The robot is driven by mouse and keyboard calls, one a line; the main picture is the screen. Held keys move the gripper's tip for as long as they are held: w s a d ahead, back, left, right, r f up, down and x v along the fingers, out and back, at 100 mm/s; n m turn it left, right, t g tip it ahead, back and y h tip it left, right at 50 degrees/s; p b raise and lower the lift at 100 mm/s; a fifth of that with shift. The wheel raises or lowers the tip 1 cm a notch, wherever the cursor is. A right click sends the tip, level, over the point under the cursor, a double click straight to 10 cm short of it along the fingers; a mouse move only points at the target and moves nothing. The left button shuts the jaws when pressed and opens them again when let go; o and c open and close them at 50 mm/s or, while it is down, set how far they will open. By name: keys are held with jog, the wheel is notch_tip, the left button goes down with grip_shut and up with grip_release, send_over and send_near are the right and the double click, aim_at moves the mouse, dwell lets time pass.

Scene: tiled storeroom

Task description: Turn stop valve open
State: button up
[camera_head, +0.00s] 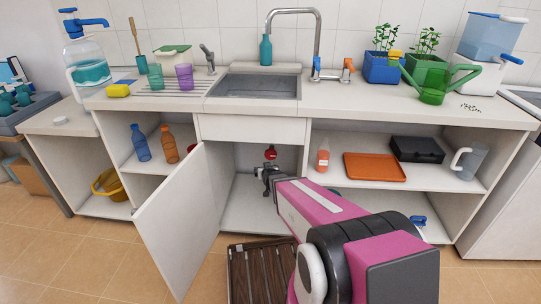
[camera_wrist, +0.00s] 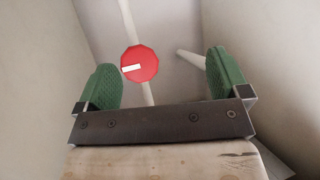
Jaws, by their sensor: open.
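The stop valve (camera_wrist: 140,64) has a red, many-sided handle with a white mark on its left half. It sits on a pale pipe against the back wall of the cabinet under the sink. In the head view the red valve (camera_head: 270,153) shows just above my gripper (camera_head: 266,175), inside the open cabinet. In the wrist view my gripper (camera_wrist: 165,85) is open, with green pads on both fingers. The valve shows between the fingers, nearer the left one, and beyond their tips. I see no contact with it.
The cabinet door (camera_head: 182,222) stands open on the left of my arm. The cabinet walls are close on both sides in the wrist view. A second pale pipe (camera_wrist: 192,60) runs near the right finger. A slatted wooden crate (camera_head: 258,270) stands on the floor in front.

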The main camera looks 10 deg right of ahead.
aim_at(270, 155)
jog(key=w+d+m+t+h, duration=0.1)
jog(key=w+t+h, duration=0.1)
jog(key=w+t, duration=0.1)
jog(key=w+d+r+m+t+h, duration=0.1)
jog(key=w+d+t+h, duration=0.1)
jog(key=w+t, duration=0.1)
jog(key=w+d+m+t+h, duration=0.1)
jog(key=w+t+h, duration=0.1)
jog(key=w, duration=0.3)
jog(key=shift+w+d+r+t, duration=0.1)
jog(key=shift+d+r+t, duration=0.15)
jog(key=shift+t, duration=0.25)
dwell(0.3)
jog(key=c, duration=0.9)
